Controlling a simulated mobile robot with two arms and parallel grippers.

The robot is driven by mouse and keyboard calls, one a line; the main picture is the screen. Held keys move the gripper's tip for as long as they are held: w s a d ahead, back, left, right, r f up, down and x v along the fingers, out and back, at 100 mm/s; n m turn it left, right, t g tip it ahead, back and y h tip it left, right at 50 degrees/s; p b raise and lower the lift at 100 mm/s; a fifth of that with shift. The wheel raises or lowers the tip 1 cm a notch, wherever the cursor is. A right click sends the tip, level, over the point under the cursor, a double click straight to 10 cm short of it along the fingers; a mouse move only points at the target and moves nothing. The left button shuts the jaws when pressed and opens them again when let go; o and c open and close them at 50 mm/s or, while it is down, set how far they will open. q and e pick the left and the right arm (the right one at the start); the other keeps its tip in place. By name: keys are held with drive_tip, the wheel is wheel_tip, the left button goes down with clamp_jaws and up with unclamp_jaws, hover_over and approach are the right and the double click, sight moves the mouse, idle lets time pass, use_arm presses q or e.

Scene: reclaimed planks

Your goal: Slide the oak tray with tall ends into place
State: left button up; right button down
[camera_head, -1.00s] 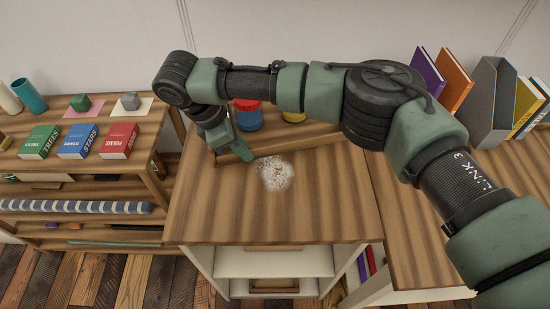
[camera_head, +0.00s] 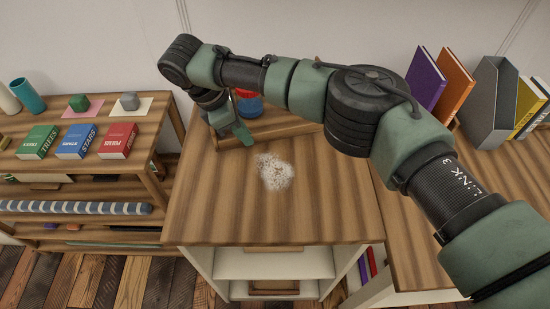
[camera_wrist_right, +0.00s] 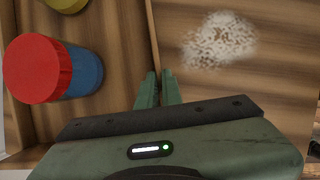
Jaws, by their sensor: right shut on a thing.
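The oak tray (camera_head: 287,132) lies at the back of the wooden cabinet top (camera_head: 300,215), partly hidden behind my right arm. In the right wrist view its near wall (camera_wrist_right: 152,35) runs up from between my fingers. My right gripper (camera_head: 247,141) is shut on that wall; its fingers also show in the right wrist view (camera_wrist_right: 158,78). A blue jar with a red lid (camera_head: 249,104) stands in the tray, and a yellow lid (camera_wrist_right: 68,4) shows beyond it in the wrist view. My left gripper is not in view.
A patch of white specks (camera_head: 273,171) lies on the cabinet top in front of the tray. A low shelf with books (camera_head: 77,141) stands to the left. A grey file holder (camera_head: 490,103) and folders stand at the right. The front of the top is clear.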

drive_tip(key=c, duration=1.3)
unclamp_jaws()
drive_tip(key=p+v, duration=0.6)
drive_tip(key=v, duration=0.1)
drive_tip(key=shift+s, duration=0.1)
drive_tip(key=o, duration=0.6)
drive_tip(key=shift+f, duration=0.1)
